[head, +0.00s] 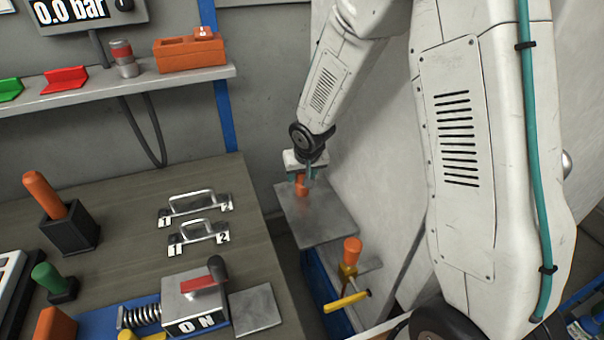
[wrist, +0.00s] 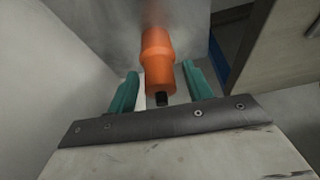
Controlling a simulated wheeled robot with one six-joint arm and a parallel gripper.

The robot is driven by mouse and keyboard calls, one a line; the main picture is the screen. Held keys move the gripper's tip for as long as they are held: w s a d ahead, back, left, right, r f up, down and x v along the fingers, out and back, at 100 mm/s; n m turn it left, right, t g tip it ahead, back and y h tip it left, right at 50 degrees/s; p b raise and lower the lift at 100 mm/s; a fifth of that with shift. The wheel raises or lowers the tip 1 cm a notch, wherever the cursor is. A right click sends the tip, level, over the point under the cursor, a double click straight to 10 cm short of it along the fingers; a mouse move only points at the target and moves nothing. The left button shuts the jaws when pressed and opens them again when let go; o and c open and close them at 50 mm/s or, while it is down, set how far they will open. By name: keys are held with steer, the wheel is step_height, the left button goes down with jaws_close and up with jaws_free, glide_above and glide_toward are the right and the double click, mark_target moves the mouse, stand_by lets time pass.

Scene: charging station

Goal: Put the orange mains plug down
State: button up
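An orange-handled tool (head: 351,255) with a yellow part stands just in front of the plate. The wooden bench (head: 120,200) at left carries metal handles (head: 195,205), a red-levered switch box (head: 195,305) and orange (head: 45,195) and green (head: 47,277) handles. A pale wall panel rises close behind the plate.

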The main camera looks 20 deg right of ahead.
steer(key=shift+r, duration=0.1)
steer(key=v, duration=1.2)
